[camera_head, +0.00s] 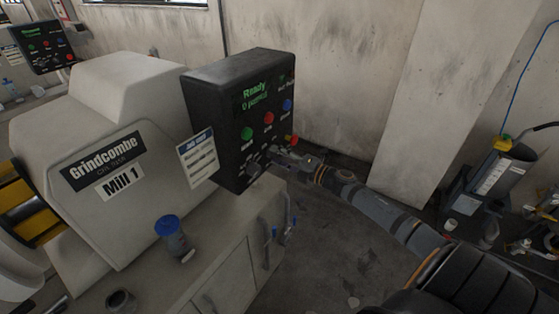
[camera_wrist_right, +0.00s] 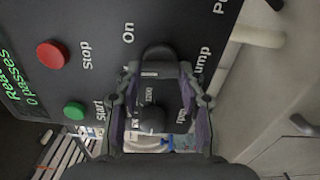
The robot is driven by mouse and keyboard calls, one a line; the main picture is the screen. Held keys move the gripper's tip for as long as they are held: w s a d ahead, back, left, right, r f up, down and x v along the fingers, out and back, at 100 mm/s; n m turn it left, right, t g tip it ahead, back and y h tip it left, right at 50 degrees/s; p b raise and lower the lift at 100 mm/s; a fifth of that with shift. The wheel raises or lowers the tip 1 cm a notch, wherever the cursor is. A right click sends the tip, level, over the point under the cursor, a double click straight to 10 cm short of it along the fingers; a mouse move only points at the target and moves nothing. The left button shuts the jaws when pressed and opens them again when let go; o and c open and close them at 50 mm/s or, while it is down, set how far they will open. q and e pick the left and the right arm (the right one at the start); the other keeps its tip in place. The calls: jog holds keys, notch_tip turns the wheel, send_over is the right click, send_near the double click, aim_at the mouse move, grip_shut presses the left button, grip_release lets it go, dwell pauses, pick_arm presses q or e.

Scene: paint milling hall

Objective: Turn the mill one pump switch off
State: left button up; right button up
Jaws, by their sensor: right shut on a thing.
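The black mill one control box (camera_head: 236,120) stands on the cabinet beside the mill labelled "Mill 1" (camera_head: 100,165). Its display shows green text beginning "Ready". My right gripper (camera_head: 272,156) reaches in from the right to the lower part of the panel. In the right wrist view, my right gripper (camera_wrist_right: 158,75) is shut on the dark pump switch (camera_wrist_right: 158,52), between the "On" and "Pump" labels. The fingers hide part of the switch, and its exact setting is unclear. A dark round knob (camera_wrist_right: 150,119) shows between the fingers. My left gripper is out of view.
Green (camera_head: 247,133), red (camera_head: 268,118) and blue (camera_head: 287,104) buttons sit close above the gripper. A red knob (camera_head: 290,138) is at the panel's right. Floor to the right of the cabinet is mostly clear.

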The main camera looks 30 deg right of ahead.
jog(key=n+b, duration=0.1)
jog(key=n, duration=0.3)
jog(key=shift+n, duration=0.4)
jog(key=shift+b, duration=0.3)
jog(key=o, duration=1.2)
jog(key=shift+d, duration=0.1)
jog(key=shift+c, duration=0.2)
